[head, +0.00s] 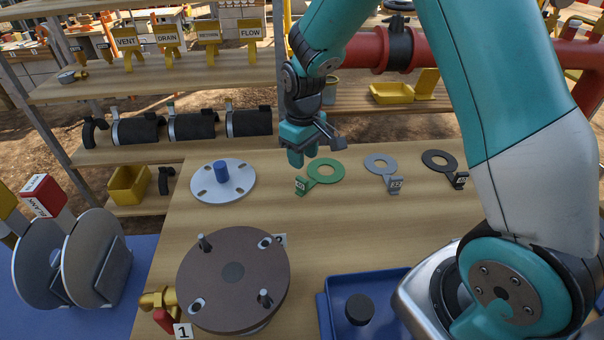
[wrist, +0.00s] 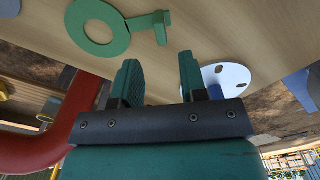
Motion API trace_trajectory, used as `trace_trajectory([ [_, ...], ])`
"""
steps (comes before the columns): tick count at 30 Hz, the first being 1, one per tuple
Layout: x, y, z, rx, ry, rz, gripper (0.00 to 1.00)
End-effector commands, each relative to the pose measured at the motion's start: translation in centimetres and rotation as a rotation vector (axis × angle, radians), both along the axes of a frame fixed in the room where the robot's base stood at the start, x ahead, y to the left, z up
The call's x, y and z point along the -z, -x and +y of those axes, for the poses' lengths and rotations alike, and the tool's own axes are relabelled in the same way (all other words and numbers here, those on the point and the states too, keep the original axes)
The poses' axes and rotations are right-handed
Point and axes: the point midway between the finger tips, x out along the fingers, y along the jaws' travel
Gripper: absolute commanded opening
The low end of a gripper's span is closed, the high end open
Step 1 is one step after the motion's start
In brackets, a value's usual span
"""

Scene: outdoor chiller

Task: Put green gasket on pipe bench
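The green gasket (head: 325,171) lies flat on the wooden bench (head: 330,222), a ring with a tab and small upright tag at its near left. In the wrist view the green gasket (wrist: 97,27) is at the upper left, with its handle pointing right. My gripper (head: 303,158) is above the bench, just behind and left of the gasket, apart from it. In the wrist view my gripper (wrist: 158,75) has its two fingers spread with nothing between them. Which surface is the pipe bench I cannot tell for sure.
A grey gasket (head: 381,164) and a black gasket (head: 440,161) lie to the right. A white flange with a blue stub (head: 222,184) lies left. A brown round flange with studs (head: 233,285) and a blue tray (head: 340,285) are nearer. A red pipe (head: 365,48) runs behind.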

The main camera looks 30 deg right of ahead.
Motion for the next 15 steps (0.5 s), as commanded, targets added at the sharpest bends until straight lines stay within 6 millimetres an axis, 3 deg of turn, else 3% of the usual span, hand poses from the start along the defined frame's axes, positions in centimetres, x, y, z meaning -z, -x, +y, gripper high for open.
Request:
trace_trajectory([
  [3,-2.2,-0.1,0.0,0.0,0.0,-0.004,0.39],
  [10,-4.9,0.4,0.5,-0.006,-0.01,-0.006,0.39],
  [13,-7.3,2.5,2.3,-0.028,-0.05,-0.022,0.39],
  [15,-9.5,5.2,4.3,-0.055,-0.097,-0.036,0.39],
])
